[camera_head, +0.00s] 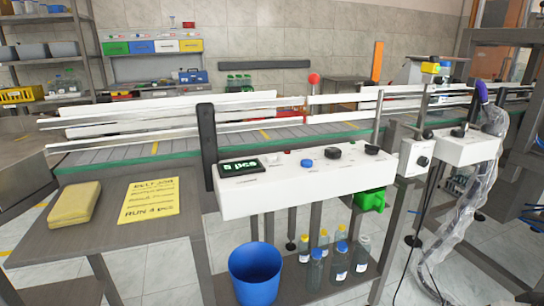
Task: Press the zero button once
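A white control box (290,194) is fixed along the front of the conveyor. A dark display (240,168) on its left shows bright text that looks like a digit and "pcs"; the digit is hard to read. To its right on the box top are a blue round button (306,163), a black knob (333,152) and another black control (371,149). The labels beside them are too small to read, so I cannot tell which one is marked zero. I do not see my gripper in this view, and nothing touches the controls.
A grey table (110,235) at left holds a yellow pad (73,204) and a yellow note (149,201). A blue bucket (255,275) and several bottles stand below the box. A dark upright post (207,146) rises at the box's left. A plastic-wrapped hose (465,205) hangs at right.

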